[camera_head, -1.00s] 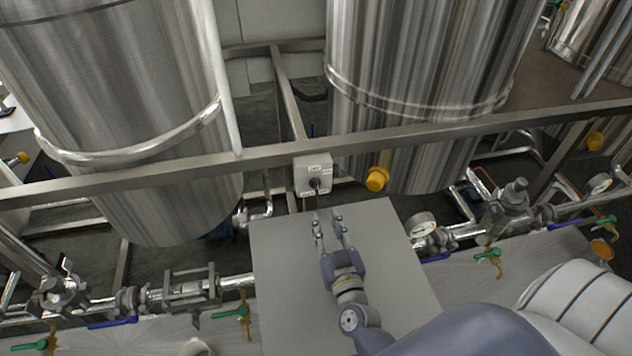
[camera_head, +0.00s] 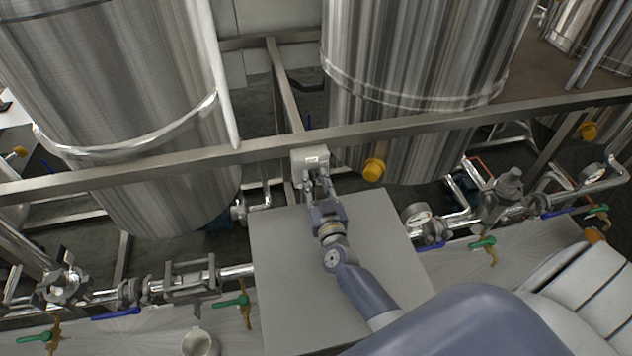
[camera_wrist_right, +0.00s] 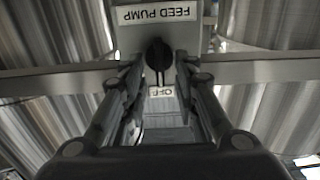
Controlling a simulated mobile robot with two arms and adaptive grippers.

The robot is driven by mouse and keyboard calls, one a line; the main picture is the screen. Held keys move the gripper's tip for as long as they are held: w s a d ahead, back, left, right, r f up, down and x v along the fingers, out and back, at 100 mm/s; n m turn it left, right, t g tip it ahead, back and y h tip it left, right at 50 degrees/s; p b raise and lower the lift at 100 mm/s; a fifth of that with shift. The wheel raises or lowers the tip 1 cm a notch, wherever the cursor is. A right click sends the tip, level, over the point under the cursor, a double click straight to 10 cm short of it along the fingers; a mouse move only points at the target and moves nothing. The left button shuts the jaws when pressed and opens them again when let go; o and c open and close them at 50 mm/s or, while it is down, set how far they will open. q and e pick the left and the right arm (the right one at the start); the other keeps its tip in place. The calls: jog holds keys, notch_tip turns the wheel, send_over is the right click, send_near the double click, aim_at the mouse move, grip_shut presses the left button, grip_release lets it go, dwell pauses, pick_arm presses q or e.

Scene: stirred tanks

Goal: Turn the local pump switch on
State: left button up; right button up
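The pump switch is a light grey box (camera_head: 311,156) on the horizontal steel rail between the two tanks. The right wrist view shows its upside-down "FEED PUMP" label (camera_wrist_right: 158,14), a black rotary knob (camera_wrist_right: 158,54) and an "OFF" label (camera_wrist_right: 162,92). The knob's pale line points toward the "OFF" label. My right gripper (camera_head: 318,181) is at the front of the box and hides the knob in the head view. In the right wrist view its fingers (camera_wrist_right: 159,72) stand open, one on either side of the knob, with gaps visible. My left gripper is not in view.
The steel rail (camera_head: 430,129) runs across just behind the box. A yellow cap (camera_head: 374,170) sits close to its right. A flat grey panel (camera_head: 285,290) lies below my right arm. Pipes, a gauge (camera_head: 416,215) and green-handled valves (camera_head: 232,301) line both sides.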

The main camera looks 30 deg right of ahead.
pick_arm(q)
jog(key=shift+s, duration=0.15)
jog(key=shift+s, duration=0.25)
pick_arm(e)
grip_shut()
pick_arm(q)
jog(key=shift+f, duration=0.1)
pick_arm(e)
jog(key=shift+m, duration=0.4)
pick_arm(q)
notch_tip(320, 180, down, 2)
jog(key=b, duration=0.2)
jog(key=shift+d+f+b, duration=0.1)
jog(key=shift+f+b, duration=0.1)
jog(key=shift+b, duration=0.1)
pick_arm(e)
jog(key=m, duration=0.7)
jog(key=d+m, duration=0.1)
jog(key=m, duration=0.3)
jog(key=shift+s+f, duration=0.15)
jog(key=shift+f, duration=0.2)
grip_release()
